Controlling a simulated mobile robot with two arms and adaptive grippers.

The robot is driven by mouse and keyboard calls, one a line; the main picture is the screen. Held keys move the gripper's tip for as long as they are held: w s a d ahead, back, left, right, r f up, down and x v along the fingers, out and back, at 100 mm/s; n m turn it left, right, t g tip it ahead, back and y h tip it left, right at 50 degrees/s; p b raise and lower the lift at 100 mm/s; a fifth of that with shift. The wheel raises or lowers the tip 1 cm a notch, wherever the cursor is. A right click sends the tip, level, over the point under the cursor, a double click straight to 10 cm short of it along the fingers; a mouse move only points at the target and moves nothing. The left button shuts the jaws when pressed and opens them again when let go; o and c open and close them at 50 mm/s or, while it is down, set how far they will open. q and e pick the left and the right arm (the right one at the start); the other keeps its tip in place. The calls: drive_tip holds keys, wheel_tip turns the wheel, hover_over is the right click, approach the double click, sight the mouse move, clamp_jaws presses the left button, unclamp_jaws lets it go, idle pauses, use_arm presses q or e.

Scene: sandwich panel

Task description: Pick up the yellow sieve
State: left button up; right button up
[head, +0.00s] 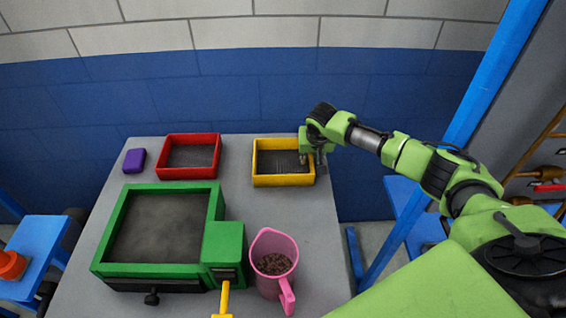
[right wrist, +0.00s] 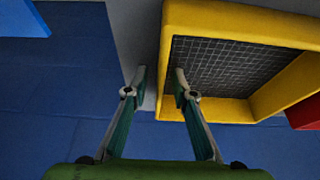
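The yellow sieve (head: 284,181) is a square yellow frame with a dark mesh, lying on the grey table at the back right. It also fills the upper right of the right wrist view (right wrist: 240,22). My right gripper (head: 319,163) is at the sieve's right side in the head view. In the right wrist view, its two fingers (right wrist: 160,74) are apart, one outside the yellow side wall and one on the mesh side. The wall shows between the fingertips with a gap. Whether a finger touches it I cannot tell. My left gripper is not in view.
A red sieve (head: 190,173) lies left of the yellow one, with a purple block (head: 134,160) beyond it. A green box (head: 152,271) and a pink jug (head: 286,244) with dark grains stand in front. The grey table (head: 248,208) is bare between them.

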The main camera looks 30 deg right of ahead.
drive_tip(key=shift+r, duration=0.1)
clamp_jaws()
